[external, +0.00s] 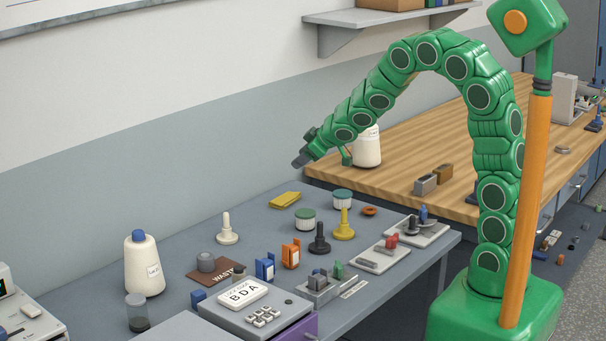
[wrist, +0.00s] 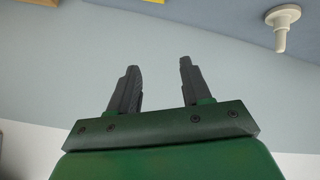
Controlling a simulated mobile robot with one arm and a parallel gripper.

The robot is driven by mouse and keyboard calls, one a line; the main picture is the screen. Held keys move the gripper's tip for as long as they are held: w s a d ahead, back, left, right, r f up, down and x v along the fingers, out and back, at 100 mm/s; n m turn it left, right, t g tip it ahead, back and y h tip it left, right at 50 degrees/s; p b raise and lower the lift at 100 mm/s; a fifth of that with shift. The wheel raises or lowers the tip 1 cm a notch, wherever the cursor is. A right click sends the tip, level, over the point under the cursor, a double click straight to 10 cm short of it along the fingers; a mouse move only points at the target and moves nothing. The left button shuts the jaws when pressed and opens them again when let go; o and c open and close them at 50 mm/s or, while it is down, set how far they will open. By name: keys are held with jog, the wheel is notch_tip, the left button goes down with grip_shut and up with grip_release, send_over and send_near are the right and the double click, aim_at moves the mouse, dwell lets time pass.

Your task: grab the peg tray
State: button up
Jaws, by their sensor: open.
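In the external view, several small trays lie along the right front of the grey table. One grey tray (external: 318,297) holds grey and green pieces. A flat pale tray (external: 377,264) has red pieces at its far end. Another flat tray (external: 428,239) holds dark and blue pieces. I cannot tell which one is the peg tray. My gripper (external: 301,162) is open and empty, high above the back of the table and well apart from the trays. Its two spread fingers show in the wrist view (wrist: 158,66), with no tray between them.
A white stand (external: 227,231), a black stand (external: 320,241) and a yellow stand (external: 344,227) rise from the table. Blue (external: 265,270) and orange (external: 290,256) holders stand near the grey tray. A keypad box (external: 257,310) is in front. A wooden counter (external: 400,172) lies behind.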

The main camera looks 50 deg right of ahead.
jog(key=w+a+f+n+y, duration=0.1)
jog(key=w+a+f+y, duration=0.1)
jog(key=w+a+f, duration=0.15)
jog(key=n+g+y, duration=0.1)
jog(key=n+y, duration=0.3)
jog(key=y, duration=0.4)
send_near(221, 237)
jog(key=r, duration=0.1)
jog(key=w+r, duration=0.1)
jog(key=r, duration=0.2)
jog(key=shift+w+a, duration=0.3)
jog(key=shift+w, duration=0.1)
jog(key=shift+s+a+f+n+y, duration=0.15)
jog(key=shift+a+n+y, duration=0.15)
jog(key=shift+a+n, duration=0.15)
jog(key=shift+g, duration=0.3)
jog(key=shift+x, duration=3.85)
jog(key=shift+d+f, duration=0.1)
jog(key=shift+d, duration=0.1)
jog(key=shift+c, duration=0.3)
grip_shut()
